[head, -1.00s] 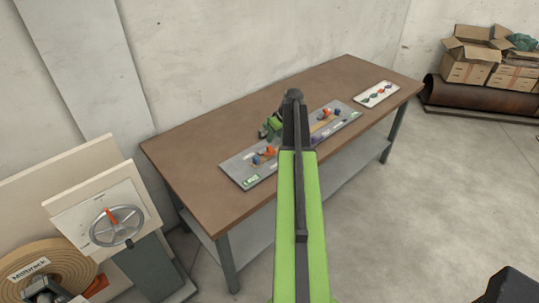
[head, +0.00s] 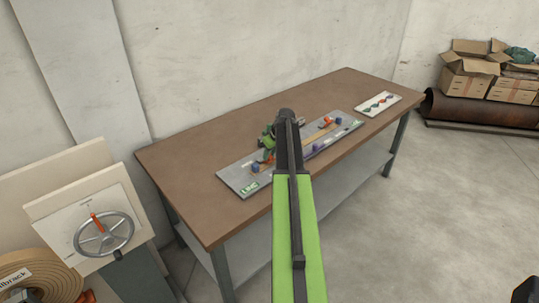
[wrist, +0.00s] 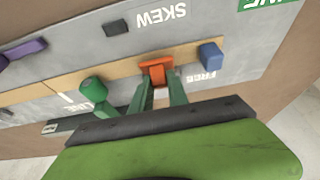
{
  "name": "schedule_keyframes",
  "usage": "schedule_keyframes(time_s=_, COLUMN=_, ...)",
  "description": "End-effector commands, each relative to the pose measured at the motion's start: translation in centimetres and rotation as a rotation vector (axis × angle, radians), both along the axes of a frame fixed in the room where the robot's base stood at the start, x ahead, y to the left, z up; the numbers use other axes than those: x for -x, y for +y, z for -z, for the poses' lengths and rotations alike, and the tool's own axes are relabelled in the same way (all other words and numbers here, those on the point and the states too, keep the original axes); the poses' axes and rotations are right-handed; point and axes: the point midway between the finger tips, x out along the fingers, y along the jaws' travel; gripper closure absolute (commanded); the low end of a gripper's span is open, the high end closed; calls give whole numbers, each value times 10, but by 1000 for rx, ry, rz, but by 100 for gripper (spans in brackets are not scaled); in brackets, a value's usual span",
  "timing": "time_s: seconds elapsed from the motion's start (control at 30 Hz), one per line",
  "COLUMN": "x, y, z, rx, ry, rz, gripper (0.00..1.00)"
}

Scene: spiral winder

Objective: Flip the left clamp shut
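The left clamp (wrist: 157,73) is a small orange piece on a tan strip of the grey board (wrist: 60,70). A blue block (wrist: 211,54) sits beside it, near the word FREE. My gripper (wrist: 160,84) has two green fingers with a gap between them. Their tips are at the near edge of the orange clamp; whether they touch it is unclear. In the head view, the clamp (head: 268,159) and blue block (head: 256,168) show near the board's left end, with my arm hiding the board's middle.
A green knob (wrist: 92,87) stands beside my fingers near the word LINE. A purple piece (wrist: 24,48) is farther left. The brown table (head: 185,165) has bare room around the board. A white tray (head: 362,106) lies at right. A handwheel panel (head: 104,232) stands left.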

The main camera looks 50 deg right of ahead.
Motion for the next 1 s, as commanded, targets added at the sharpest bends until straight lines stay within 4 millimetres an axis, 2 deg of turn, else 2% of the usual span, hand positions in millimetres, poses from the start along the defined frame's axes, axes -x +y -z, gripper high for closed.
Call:
schedule_keyframes(time_s=0.07, x=0, y=0, z=0, rx=1, ry=0, rz=0, gripper=100)
schedule_keyframes(time_s=0.33, x=3, y=1, z=4, rx=3, ry=-25, rz=-1, gripper=100)
schedule_keyframes(time_s=0.5, x=15, y=4, z=18, rx=15, ry=-208, rz=2, gripper=100)
schedule_keyframes(time_s=0.7, x=18, y=3, z=20, rx=27, ry=-381, rz=-1, gripper=100)
schedule_keyframes(time_s=1.0, x=18, y=2, z=14, rx=30, ry=-423, rz=-3, gripper=100)
